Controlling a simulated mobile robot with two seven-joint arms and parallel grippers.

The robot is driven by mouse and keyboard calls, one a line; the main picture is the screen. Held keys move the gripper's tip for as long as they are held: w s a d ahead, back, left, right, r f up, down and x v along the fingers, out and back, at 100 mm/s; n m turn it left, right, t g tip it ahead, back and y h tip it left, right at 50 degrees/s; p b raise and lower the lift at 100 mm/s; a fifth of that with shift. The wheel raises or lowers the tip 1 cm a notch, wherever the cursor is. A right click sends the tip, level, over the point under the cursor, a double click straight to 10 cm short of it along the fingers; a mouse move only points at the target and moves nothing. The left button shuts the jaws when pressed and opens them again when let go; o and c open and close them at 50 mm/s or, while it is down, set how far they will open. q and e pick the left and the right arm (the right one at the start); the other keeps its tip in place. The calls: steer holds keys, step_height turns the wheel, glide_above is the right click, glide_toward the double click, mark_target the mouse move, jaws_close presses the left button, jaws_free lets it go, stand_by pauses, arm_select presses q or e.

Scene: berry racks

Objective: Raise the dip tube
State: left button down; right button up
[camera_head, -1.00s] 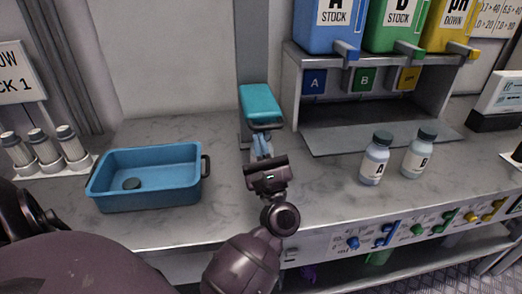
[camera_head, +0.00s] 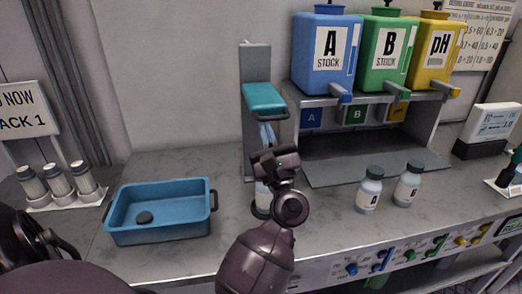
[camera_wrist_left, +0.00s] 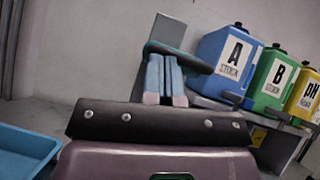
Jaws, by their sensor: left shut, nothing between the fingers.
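A teal dispenser head (camera_head: 264,97) with a dark bar handle (camera_head: 281,116) sits on a grey upright post (camera_head: 255,62). My left gripper (camera_head: 266,133) is right below the handle, its light blue fingers pointing up, shut and empty. In the left wrist view, the left gripper's fingertips (camera_wrist_left: 165,60) are close to the dark handle (camera_wrist_left: 195,60); I cannot tell whether they touch. A bottle (camera_head: 261,196) stands under the head, mostly hidden behind my gripper. The dip tube itself cannot be made out. My right gripper is not in view.
A blue tray (camera_head: 160,228) with a dark round piece in it is left of the post. Two capped bottles (camera_head: 369,190) (camera_head: 408,185) stand at right. Blue, green and yellow stock tanks (camera_head: 384,50) sit on a grey rack behind. Capped tubes (camera_head: 58,180) stand far left.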

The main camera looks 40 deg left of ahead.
mark_target(267, 117)
arm_select(q)
step_height(267, 117, up, 4)
steer(key=shift+f+p, duration=0.1)
steer(key=shift+p, duration=0.55)
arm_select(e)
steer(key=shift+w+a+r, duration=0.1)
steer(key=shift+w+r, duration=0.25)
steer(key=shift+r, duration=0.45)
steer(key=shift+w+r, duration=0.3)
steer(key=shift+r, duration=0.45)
